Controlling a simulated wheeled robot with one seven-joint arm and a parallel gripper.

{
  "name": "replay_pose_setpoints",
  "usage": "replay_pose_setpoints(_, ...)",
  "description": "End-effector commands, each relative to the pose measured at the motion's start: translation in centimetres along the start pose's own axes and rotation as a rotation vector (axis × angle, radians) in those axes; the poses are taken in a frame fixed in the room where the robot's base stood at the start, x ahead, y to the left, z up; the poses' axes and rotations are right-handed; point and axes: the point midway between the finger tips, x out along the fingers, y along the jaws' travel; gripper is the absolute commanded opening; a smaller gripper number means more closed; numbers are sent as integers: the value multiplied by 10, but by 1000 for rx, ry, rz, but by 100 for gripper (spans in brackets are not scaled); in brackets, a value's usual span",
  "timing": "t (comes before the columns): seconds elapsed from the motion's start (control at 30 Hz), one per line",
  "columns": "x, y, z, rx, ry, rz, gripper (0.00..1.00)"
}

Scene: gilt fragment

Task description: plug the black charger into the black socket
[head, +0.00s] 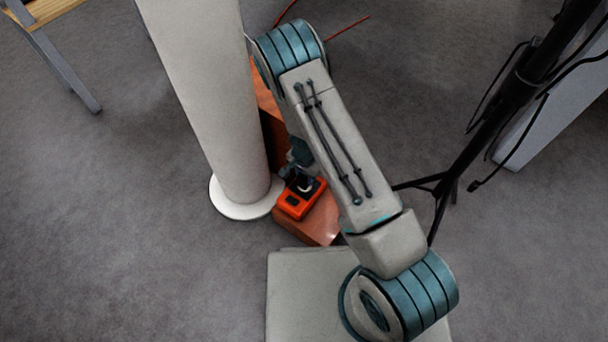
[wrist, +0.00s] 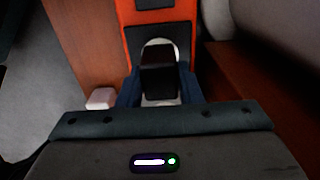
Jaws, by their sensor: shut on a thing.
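The black charger (wrist: 158,75) is between the fingers of my gripper (wrist: 160,92) in the wrist view. My gripper is shut on it. The charger covers part of a pale round socket face on the orange socket unit (wrist: 130,42). I cannot tell whether the charger touches it. A black socket (wrist: 153,3) shows at the top edge of the wrist view, beyond the charger. In the head view the orange unit (head: 283,207) has a black socket (head: 292,200) at its near end. My gripper (head: 300,175) is over the unit's far end, with the charger hardly visible there.
The unit lies on a reddish-brown wooden surface (head: 315,222). A small pale pinkish block (wrist: 101,98) is left of my gripper. A thick pale column (head: 215,100) stands close on the left. A black stand (head: 490,130) is on the right. Grey floor is open at left.

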Motion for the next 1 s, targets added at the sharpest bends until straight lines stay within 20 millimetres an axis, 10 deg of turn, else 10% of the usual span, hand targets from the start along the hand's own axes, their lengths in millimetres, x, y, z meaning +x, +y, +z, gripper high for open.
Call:
replay_pose_setpoints(0.67,13,0,0,0,0,0,12)
replay_pose_setpoints(0.7,11,0,0,0,0,0,43)
replay_pose_setpoints(0.77,11,0,0,0,0,0,58)
replay_pose_setpoints(1.0,11,0,0,0,0,0,58)
